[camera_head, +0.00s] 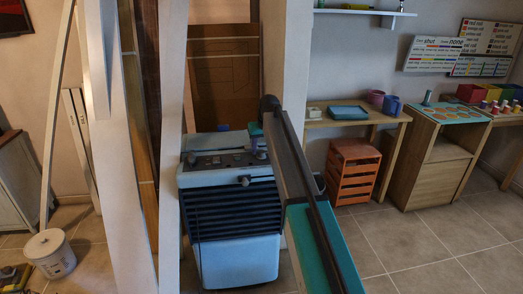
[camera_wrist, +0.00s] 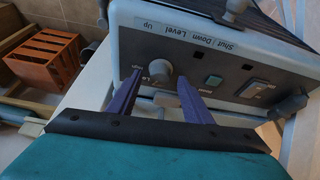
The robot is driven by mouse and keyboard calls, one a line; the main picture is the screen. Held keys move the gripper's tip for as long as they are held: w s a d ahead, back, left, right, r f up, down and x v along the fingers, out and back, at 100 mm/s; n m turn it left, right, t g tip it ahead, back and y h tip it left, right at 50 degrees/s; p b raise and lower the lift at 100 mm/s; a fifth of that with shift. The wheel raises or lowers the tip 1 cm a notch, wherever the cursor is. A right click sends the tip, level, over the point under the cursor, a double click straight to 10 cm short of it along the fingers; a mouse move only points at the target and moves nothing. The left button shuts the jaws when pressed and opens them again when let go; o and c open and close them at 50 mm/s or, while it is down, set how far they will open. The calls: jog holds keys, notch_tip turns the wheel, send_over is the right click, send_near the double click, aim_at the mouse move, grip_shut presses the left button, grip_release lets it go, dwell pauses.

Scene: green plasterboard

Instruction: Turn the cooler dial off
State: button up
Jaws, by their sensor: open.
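The cooler (camera_head: 236,256) is a light blue box with a dark slatted front, and its grey control panel (camera_head: 210,163) is on top. In the wrist view the panel (camera_wrist: 222,65) appears close and tilted, with a round grey dial (camera_wrist: 159,70) near its left end. Small lettering, partly readable as "Lo" and "High", surrounds the dial. My gripper (camera_wrist: 160,80) is open, with its two purple fingers on either side of the dial. I cannot tell whether they touch it. In the head view my arm hides most of the gripper and the panel's right end.
An orange slatted crate (camera_head: 354,170) stands under a wooden table (camera_head: 350,122) to the right. White posts (camera_head: 172,130) stand close on the left. Tiled floor is free at the lower right.

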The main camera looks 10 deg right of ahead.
jog(key=shift+x, duration=0.9)
jog(key=c, duration=1.1)
jog(key=shift+n, duration=0.4)
jog(key=n+y, duration=0.1)
jog(key=n, duration=0.1)
jog(key=n+y, duration=0.1)
jog(key=n, duration=0.1)
jog(key=shift+w+d+g, duration=0.1)
jog(key=shift+d+g, duration=0.15)
jog(key=shift+g, duration=0.05)
jog(key=shift+n+g+y, duration=0.4)
jog(key=shift+n, duration=1.2)
jog(key=o, duration=1.1)
